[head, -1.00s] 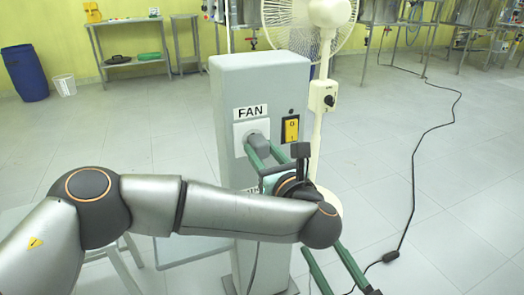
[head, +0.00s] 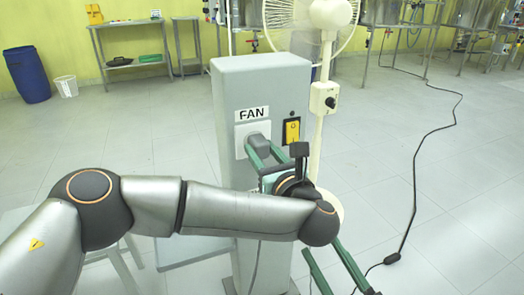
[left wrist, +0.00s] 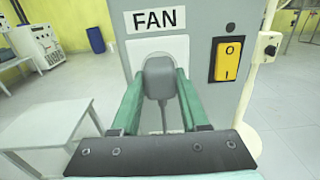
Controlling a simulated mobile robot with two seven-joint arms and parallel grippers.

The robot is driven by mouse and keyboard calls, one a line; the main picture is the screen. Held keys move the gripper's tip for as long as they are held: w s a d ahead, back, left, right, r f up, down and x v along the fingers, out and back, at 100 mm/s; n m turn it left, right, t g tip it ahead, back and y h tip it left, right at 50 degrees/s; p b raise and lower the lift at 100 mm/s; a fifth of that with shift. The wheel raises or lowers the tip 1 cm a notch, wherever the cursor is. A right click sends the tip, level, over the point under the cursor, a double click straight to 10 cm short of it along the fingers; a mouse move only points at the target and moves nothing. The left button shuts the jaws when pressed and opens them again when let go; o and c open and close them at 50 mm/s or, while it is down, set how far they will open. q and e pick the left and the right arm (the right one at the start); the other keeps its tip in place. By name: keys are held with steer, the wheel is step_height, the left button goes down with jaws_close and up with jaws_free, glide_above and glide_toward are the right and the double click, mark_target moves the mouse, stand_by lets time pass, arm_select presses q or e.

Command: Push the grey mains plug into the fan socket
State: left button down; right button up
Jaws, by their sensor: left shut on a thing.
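The grey mains plug (head: 258,147) is at the white fan socket (head: 241,137) on the grey pillar, under the FAN label. My left gripper (head: 262,152) is shut on the plug, with one green finger on each side of it. The left wrist view shows the plug (left wrist: 158,79) in front of the socket plate (left wrist: 181,47), its body close against the plate. The pins are not visible, so I cannot tell how deep it sits. A cord hangs below the plug. My right gripper (head: 321,246) is at the lower right, its green fingers apart and empty.
A yellow rocker switch (head: 291,130) is right of the socket on the pillar (head: 262,80). A white stand fan (head: 325,95) stands behind it. A black cable (head: 413,190) runs over the floor at right. A low grey table (left wrist: 45,125) is left of the pillar.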

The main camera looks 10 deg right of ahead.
arm_select(q)
steer(key=shift+w+a+r, duration=0.35)
steer(key=shift+w+a, duration=0.1)
steer(key=shift+w, duration=0.2)
stand_by(1.4)
steer(key=shift+s+a+f+y, duration=0.2)
steer(key=shift+s+f+y, duration=0.1)
steer(key=shift+s+f, duration=0.1)
stand_by(1.4)
steer(key=shift+s+d+r, duration=0.1)
steer(key=shift+s+d, duration=0.1)
steer(key=shift+d, duration=0.4)
stand_by(0.8)
steer(key=shift+w, duration=0.2)
steer(key=shift+w+a+r, duration=0.25)
steer(key=shift+w+r, duration=0.05)
steer(key=shift+r, duration=0.05)
stand_by(1.1)
steer(key=c, duration=0.8)
jaws_free()
steer(key=shift+c, duration=0.2)
steer(key=shift+o, duration=0.8)
steer(key=shift+w+f, duration=0.15)
steer(key=shift+f, duration=0.05)
steer(key=o, duration=0.3)
steer(key=shift+d+f, duration=0.1)
steer(key=shift+d, duration=0.05)
steer(key=shift+o, duration=0.2)
